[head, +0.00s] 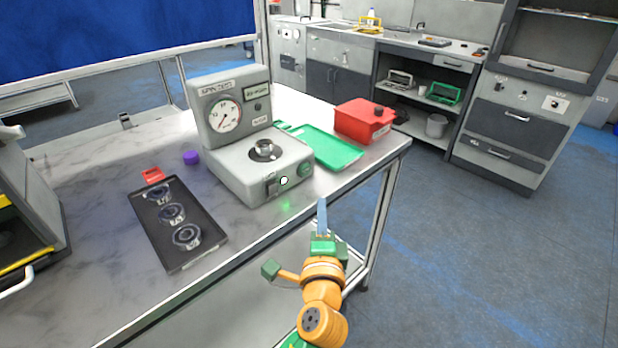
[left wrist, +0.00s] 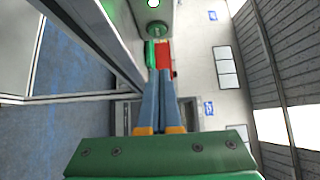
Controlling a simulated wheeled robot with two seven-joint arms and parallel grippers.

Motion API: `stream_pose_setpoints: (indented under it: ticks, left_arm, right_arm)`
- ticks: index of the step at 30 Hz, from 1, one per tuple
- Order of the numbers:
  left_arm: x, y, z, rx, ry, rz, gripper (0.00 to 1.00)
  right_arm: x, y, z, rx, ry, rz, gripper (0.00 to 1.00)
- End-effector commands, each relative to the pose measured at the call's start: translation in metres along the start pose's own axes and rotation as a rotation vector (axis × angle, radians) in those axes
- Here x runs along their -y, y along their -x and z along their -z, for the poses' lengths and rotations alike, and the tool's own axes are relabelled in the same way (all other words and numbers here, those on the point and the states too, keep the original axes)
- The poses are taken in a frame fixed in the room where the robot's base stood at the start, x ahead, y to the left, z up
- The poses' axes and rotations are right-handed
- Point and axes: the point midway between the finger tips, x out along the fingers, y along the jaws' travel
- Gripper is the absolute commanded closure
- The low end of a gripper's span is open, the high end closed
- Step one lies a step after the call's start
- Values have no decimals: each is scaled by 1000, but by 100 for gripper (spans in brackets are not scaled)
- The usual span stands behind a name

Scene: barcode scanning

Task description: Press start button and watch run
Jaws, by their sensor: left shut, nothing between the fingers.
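The grey spin-test machine (head: 240,165) stands near the table's front edge, with a round dial gauge (head: 225,116) on its upright back. Its front face has a glowing white lamp (head: 284,181) and a round green button (head: 305,169). The button (left wrist: 155,29) and the lit lamp (left wrist: 153,3) also show at the top of the left wrist view. My left gripper (head: 322,203) is shut and empty, in front of the machine and apart from the button. Its blue fingers (left wrist: 160,75) lie together in the left wrist view. My right gripper is not in view.
A black tray (head: 205,255) with several round parts lies left of the machine. A purple cap (head: 191,158) and a small red item (head: 152,175) lie nearby. A green tray (head: 335,156) and a red box (head: 364,120) are to the right. Open floor lies beyond the table.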

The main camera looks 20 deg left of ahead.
Motion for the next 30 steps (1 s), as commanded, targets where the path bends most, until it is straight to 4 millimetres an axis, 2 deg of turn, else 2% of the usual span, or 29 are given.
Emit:
stream_pose_setpoints:
  ticks: [9, 12, 18, 30]
  left_arm:
    - [2, -70, 0, 0, -2, 1, 100]
    - [3, -83, -12, 1, -3, 0, 100]
    - [1, -97, -26, -2, 0, -1, 100]
    - [0, -100, -29, -1, 0, -1, 100]
  right_arm:
    - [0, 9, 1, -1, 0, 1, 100]
    - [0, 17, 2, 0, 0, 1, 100]
    - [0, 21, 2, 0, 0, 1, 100]
    - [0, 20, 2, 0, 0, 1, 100]
